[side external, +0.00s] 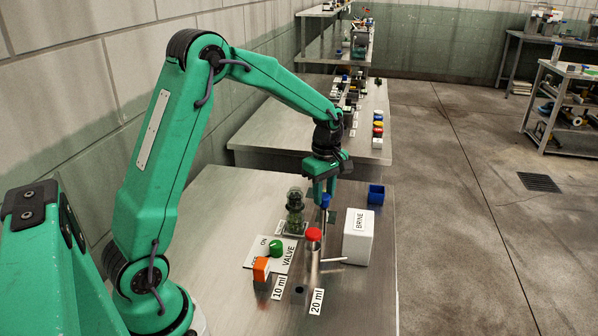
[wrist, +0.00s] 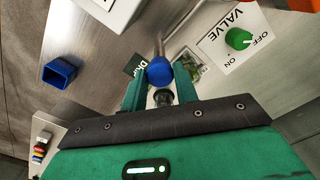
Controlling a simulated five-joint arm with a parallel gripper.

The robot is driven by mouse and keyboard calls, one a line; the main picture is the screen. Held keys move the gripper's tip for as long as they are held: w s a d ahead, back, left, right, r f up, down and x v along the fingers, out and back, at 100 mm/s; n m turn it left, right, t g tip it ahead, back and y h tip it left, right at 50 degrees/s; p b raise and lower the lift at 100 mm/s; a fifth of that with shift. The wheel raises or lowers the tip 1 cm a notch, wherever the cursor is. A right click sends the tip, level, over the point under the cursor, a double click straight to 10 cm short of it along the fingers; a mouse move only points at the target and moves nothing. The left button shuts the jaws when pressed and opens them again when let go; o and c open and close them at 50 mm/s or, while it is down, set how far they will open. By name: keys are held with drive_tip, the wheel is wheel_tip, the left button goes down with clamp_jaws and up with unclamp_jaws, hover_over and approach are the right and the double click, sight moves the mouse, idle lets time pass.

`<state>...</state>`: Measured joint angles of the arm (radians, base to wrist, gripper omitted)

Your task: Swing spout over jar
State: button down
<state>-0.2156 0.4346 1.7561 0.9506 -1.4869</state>
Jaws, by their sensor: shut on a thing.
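My gripper (side external: 322,197) points down over the bench and is shut on a blue knob (side external: 326,201), which also shows between the fingers in the wrist view (wrist: 159,71). A thin metal rod (wrist: 190,18) runs from near the knob toward the top of the wrist view; it may be the spout, but I cannot tell for sure. A green glass vessel (side external: 295,208), seemingly the jar, stands on the bench just left of my gripper in the side view. My fingers partly hide it in the wrist view.
A white BRINE box (side external: 358,238) and an open blue box (side external: 376,194) stand to the right. A red-topped post (side external: 313,235) stands in front, near the VALVE plate (side external: 288,262) with its green knob (side external: 276,248). An orange block (side external: 261,267) sits nearby. The front right bench is clear.

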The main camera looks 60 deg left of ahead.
sight(324, 195)
drive_tip(key=n, duration=0.8)
drive_tip(key=shift+n, duration=0.3)
drive_tip(key=n, duration=0.3)
drive_tip(key=shift+n, duration=0.3)
drive_tip(key=n, duration=0.4)
drive_tip(key=c, duration=1.1)
unclamp_jaws()
drive_tip(key=shift+r, duration=0.15)
drive_tip(key=shift+r, duration=3.8)
